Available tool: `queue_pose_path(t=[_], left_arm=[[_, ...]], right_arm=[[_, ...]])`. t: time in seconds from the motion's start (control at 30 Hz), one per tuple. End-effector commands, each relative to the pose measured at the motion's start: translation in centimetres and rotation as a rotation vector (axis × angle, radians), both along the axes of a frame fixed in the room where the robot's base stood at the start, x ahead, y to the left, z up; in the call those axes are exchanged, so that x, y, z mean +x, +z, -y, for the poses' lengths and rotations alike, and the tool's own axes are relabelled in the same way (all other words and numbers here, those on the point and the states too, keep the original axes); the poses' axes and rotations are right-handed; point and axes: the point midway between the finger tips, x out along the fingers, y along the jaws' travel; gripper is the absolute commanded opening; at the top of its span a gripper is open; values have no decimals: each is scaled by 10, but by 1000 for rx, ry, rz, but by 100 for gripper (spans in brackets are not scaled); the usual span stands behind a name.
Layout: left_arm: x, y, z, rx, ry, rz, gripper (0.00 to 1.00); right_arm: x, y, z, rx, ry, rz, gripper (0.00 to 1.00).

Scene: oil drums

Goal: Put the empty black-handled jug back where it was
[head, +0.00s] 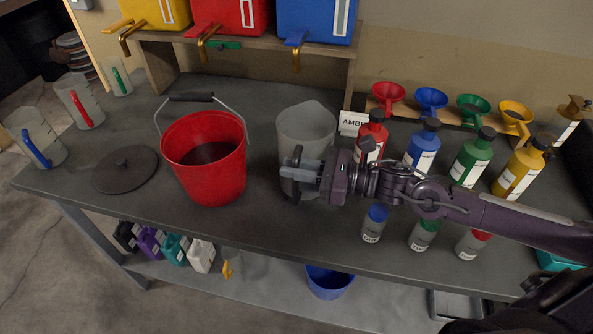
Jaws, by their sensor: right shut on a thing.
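The clear jug (306,122) stands or hovers just above the bench, right of the red bucket (211,165); I cannot tell whether its base touches the top. My right gripper (301,172) reaches in from the right and is shut on the jug at its near side, covering the handle, of which only a dark part shows. The jug looks empty, with see-through walls. A small sign reading "AMBE…" (351,123) stands behind it, partly hidden. My left gripper is not in view.
Several jugs stand at the left, including a blue-handled one (37,139) and a red-handled one (80,103). A dark round lid (125,169) lies left of the bucket. Coloured bottles (422,145) and small capped bottles (374,222) crowd the right. The front middle of the bench (270,220) is clear.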

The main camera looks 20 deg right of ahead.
Motion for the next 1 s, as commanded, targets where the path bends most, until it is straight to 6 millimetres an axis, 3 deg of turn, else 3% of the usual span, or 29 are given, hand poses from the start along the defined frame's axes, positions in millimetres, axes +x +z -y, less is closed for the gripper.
queue_pose_path(t=[0.17,0.6,0.63,0.77,1.0], left_arm=[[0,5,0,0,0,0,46],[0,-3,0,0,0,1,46],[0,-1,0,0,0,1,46],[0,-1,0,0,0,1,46],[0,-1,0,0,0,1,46]], right_arm=[[1,-17,0,2,-2,4,0],[0,-24,0,1,0,4,0],[0,-23,0,0,0,2,18],[0,-23,0,0,-1,1,35],[0,-23,0,0,-1,1,36]])
